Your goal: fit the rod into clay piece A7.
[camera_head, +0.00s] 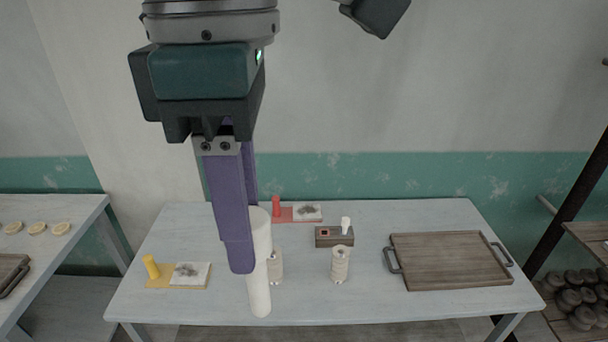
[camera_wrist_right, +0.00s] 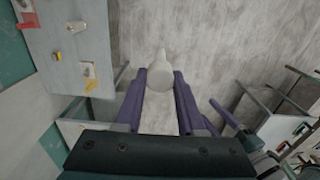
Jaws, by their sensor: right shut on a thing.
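My right gripper (camera_head: 248,250) comes down from the top in the head view, its purple fingers shut on a long off-white rod (camera_head: 260,290). The rod hangs nearly upright, in front of the table as seen here. In the wrist view the rod (camera_wrist_right: 160,72) shows nearly end-on between the fingertips. I cannot read any label, so I cannot tell which is A7.
A pale table (camera_head: 420,308) holds a wooden block (camera_head: 322,242) with a white peg, a red mat (camera_head: 286,215) and a yellow mat (camera_head: 160,283) with matching cylinders and smeared cards, and a wooden tray (camera_head: 450,262) at right. The table's middle right front is clear.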

